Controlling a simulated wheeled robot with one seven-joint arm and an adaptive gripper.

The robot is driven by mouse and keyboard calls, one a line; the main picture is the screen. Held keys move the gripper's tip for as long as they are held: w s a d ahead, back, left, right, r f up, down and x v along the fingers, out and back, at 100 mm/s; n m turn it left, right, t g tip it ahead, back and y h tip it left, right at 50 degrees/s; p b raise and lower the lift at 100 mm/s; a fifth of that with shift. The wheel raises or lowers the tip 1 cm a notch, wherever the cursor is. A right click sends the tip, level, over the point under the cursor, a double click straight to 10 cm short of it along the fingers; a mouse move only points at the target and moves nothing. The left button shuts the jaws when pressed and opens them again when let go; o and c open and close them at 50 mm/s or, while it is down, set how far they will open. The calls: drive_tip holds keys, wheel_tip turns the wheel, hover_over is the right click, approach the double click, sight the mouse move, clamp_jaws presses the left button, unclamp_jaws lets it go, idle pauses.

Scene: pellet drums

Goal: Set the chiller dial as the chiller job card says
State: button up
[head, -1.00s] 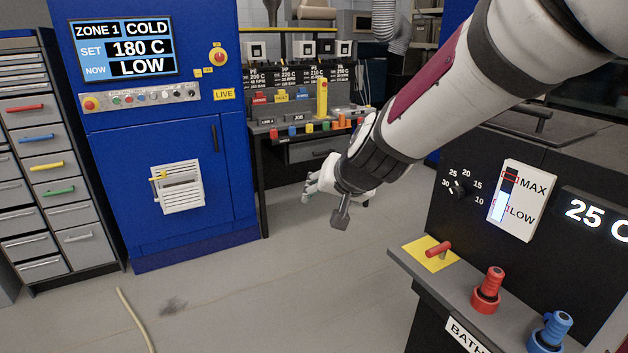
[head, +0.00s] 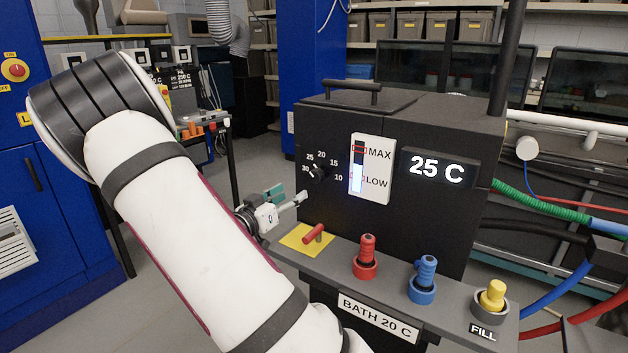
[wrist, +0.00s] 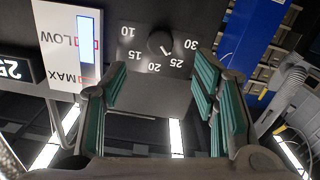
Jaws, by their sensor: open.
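The chiller dial (head: 317,171) is a small black knob on the black chiller's front, ringed by numbers from 10 to 30. In the wrist view the dial (wrist: 160,42) appears upside down, its white mark pointing toward 25. The chiller display (head: 437,169) reads 25 C. A white card (head: 378,318) on the front ledge reads BATH 20 C. My gripper (head: 289,195) is open and empty, just left of and below the dial, apart from it. In the wrist view the dial lies between and beyond the green-padded fingers of my gripper (wrist: 163,85).
A ledge below carries a red lever (head: 313,234) on a yellow plate, a red coupling (head: 366,258), a blue coupling (head: 424,280) and a yellow FILL cap (head: 492,296). A MAX/LOW level gauge (head: 371,168) is right of the dial. Hoses run at the right.

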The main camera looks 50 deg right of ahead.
sight(314, 179)
drive_tip(key=d, duration=0.8)
drive_tip(key=w+d, duration=0.1)
drive_tip(key=d, duration=0.3)
drive_tip(key=shift+d, duration=0.4)
drive_tip(key=c, duration=1.2)
